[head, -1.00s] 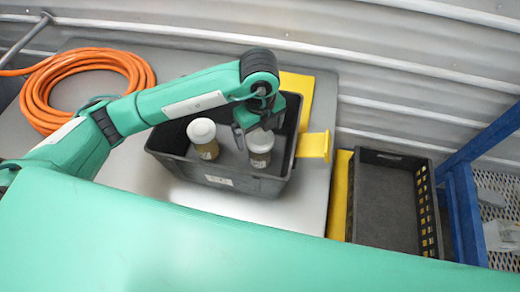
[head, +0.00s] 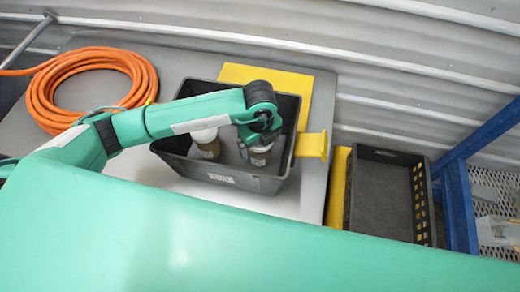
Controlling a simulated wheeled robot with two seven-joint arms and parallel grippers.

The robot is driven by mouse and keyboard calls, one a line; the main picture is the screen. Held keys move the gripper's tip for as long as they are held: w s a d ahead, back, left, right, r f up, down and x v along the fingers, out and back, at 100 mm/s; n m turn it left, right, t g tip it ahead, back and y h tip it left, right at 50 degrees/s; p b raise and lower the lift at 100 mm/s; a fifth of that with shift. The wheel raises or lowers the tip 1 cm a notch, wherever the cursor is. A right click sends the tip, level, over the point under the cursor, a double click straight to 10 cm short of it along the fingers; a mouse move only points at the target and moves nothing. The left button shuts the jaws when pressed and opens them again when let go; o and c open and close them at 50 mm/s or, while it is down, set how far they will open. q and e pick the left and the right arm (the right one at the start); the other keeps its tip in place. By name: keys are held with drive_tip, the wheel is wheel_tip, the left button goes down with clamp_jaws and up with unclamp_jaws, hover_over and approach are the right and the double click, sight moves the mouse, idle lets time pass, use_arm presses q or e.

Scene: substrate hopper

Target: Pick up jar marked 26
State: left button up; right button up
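Two jars with pale lids and brownish contents stand in a dark grey bin on the table. The left jar (head: 207,148) is partly covered by my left arm. The right jar (head: 260,156) is directly below my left gripper (head: 256,141), which hides most of its lid. The gripper reaches down into the bin (head: 222,176) at the right jar; its fingers are mostly hidden, so I cannot tell if they are open or touching the jar. The numbers on the jars are not readable. My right gripper is not in view.
A coiled orange hose (head: 90,85) lies at the left of the table. A yellow bracket (head: 312,146) is at the bin's right. An empty black crate (head: 388,200) stands farther right, next to a blue post (head: 460,205). A corrugated wall runs behind.

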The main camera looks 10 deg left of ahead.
use_arm(q)
drive_tip(key=c, duration=1.1)
drive_tip(key=shift+r, duration=0.2)
drive_tip(key=shift+r, duration=0.25)
drive_tip(key=shift+r+b, duration=2.55)
drive_tip(key=shift+r, duration=7)
